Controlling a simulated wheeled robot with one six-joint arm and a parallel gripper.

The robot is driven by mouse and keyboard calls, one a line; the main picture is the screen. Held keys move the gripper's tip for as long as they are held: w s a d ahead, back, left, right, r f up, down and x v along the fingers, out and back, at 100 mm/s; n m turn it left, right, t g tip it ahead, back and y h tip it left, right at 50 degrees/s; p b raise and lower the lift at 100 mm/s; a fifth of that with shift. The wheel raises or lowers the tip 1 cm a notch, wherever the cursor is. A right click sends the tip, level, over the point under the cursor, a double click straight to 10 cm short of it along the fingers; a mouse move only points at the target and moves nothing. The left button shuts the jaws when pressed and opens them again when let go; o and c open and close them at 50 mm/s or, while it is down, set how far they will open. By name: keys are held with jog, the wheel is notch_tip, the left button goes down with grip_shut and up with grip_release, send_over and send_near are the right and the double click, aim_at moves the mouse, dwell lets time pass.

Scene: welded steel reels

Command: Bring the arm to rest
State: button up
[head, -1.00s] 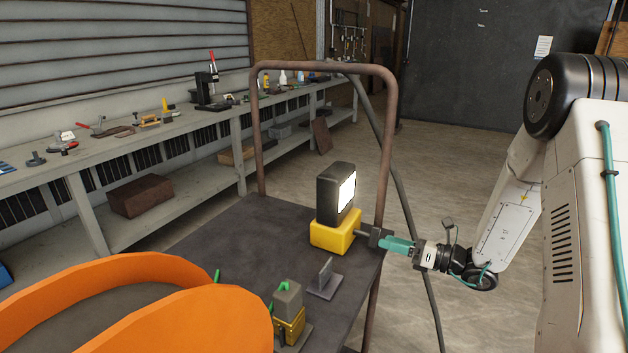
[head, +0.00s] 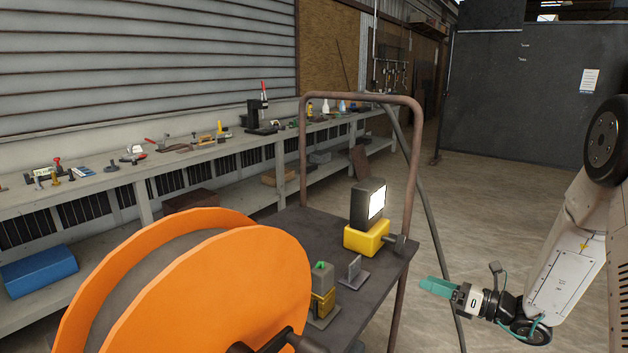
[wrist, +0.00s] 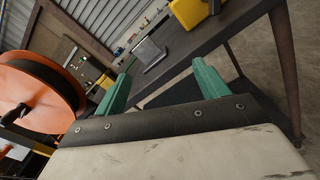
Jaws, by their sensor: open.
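My gripper (head: 437,288) is at the lower right in the head view, to the right of the dark cart (head: 300,222) and apart from it. Its green fingers point left toward the cart. In the wrist view the two green fingers (wrist: 160,85) stand well apart with nothing between them. The arm is bent at the right edge of the head view. The cart edge and a cart leg (wrist: 287,60) show beyond the fingers in the wrist view.
An orange reel (head: 235,290) stands at the front left. On the cart are a yellow-based work lamp (head: 366,238), a small metal bracket (head: 354,272) and a yellow-and-grey block (head: 323,290). A long workbench (head: 110,185) runs along the wall. The floor right of the cart (head: 490,200) is clear.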

jog(key=s+a+r+n+g+h, duration=0.2)
jog(key=s+a+r+n+g, duration=0.1)
jog(key=s+n+g, duration=0.55)
jog(key=s+a+r+n+g+h, duration=0.25)
jog(key=s+a+n+g, duration=0.2)
jog(key=s+n, duration=0.6)
jog(key=s+d+r+n+t+h, duration=0.3)
jog(key=s+d+r+n+h, duration=0.2)
jog(key=s+r+n+h, duration=0.5)
jog(key=shift+s+r+n+t, duration=0.4)
jog(key=shift+s+r+n, duration=0.7)
jog(key=shift+s, duration=1.45)
jog(key=shift+r, duration=0.15)
